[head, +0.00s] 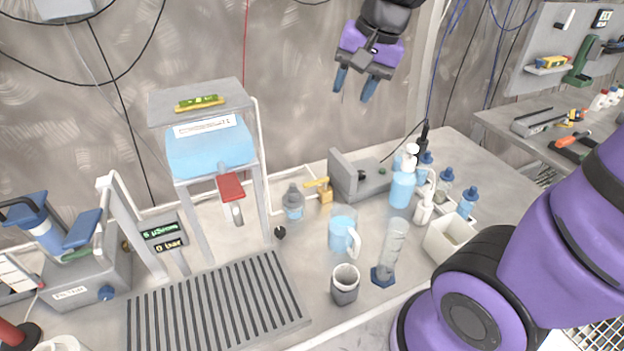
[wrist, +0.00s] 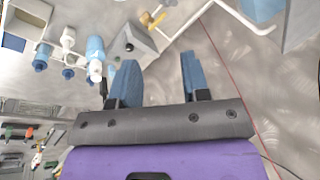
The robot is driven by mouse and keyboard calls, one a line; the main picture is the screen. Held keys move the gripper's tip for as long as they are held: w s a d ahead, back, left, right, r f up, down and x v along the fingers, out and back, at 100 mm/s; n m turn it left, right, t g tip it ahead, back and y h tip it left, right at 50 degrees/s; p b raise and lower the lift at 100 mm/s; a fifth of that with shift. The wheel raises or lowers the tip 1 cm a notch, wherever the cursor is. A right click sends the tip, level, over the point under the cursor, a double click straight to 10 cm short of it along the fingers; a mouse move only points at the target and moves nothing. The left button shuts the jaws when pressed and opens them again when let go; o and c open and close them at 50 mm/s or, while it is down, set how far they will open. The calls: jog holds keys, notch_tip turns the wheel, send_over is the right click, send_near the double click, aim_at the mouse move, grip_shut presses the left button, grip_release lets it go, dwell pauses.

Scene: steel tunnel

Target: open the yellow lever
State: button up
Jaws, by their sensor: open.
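The yellow lever (head: 316,182) sits on a small brass valve (head: 326,195) on a white pipe, at the back of the bench between a grey bottle and a grey block. The lever lies roughly level, pointing left of the valve. It also shows at the top of the wrist view (wrist: 157,18), beyond my fingertips. My gripper (head: 355,84) hangs high above the bench, up and to the right of the lever, well apart from it. Its two blue fingers (wrist: 158,65) are spread with nothing between them.
A blue tank (head: 210,148) with a red handle (head: 230,187) stands left of the valve. A grey block (head: 360,177) is just right of it. A blue-filled jug (head: 342,232), a cylinder (head: 390,245) and several bottles stand in front and to the right. The air above is free.

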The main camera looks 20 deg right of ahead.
jog(key=w+f+m+g, duration=0.2)
jog(key=w+f+m, duration=0.4)
jog(key=w+f, duration=0.55)
jog(key=m+h, duration=0.2)
jog(key=m, duration=0.4)
send_near(312, 182)
jog(key=shift+g, duration=0.4)
jog(key=f, duration=0.8)
jog(key=shift+w+a+f, duration=0.1)
jog(key=shift+w+f, duration=0.2)
jog(key=shift+f, duration=0.05)
grip_shut()
